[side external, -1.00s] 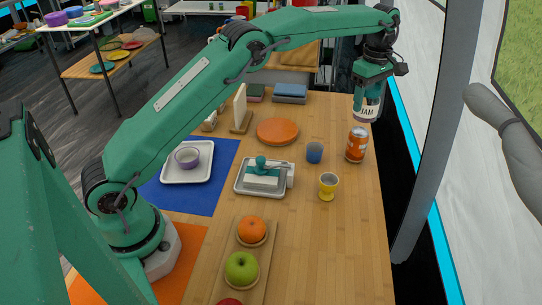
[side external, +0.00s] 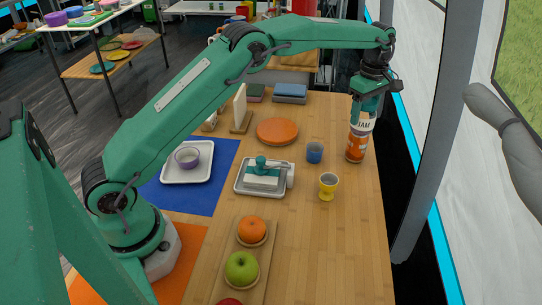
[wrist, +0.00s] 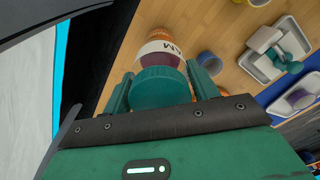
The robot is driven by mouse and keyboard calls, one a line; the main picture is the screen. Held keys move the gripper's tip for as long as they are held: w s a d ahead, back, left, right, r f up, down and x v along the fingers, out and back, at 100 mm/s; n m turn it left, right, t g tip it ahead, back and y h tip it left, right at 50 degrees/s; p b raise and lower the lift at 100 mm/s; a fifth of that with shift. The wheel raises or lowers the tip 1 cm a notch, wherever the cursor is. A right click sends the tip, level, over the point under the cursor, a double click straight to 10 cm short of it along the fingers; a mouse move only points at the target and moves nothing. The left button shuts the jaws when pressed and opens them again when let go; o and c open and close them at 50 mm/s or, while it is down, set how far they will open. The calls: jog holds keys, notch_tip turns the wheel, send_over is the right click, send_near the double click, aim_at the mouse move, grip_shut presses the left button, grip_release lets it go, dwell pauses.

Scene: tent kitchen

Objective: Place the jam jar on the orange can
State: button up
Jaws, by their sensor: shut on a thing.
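The jam jar (side external: 363,122) has a white label reading "JAM". It is upright, directly over the orange can (side external: 356,149), and its bottom appears to meet the can's top. In the wrist view the jar's teal lid (wrist: 162,87) sits between my fingers, with the dark jar body and label beyond it. My gripper (side external: 366,105) is shut on the jar from above. In the wrist view a bit of the orange can (wrist: 181,36) shows past the jar. The exact contact between jar and can is too small to tell.
The table's right edge is close to the can.

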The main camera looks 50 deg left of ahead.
jog(key=o, duration=1.2)
jog(key=shift+f, duration=0.15)
jog(key=shift+w+r, duration=0.1)
jog(key=shift+r, duration=5.95)
jog(key=shift+r, duration=0.15)
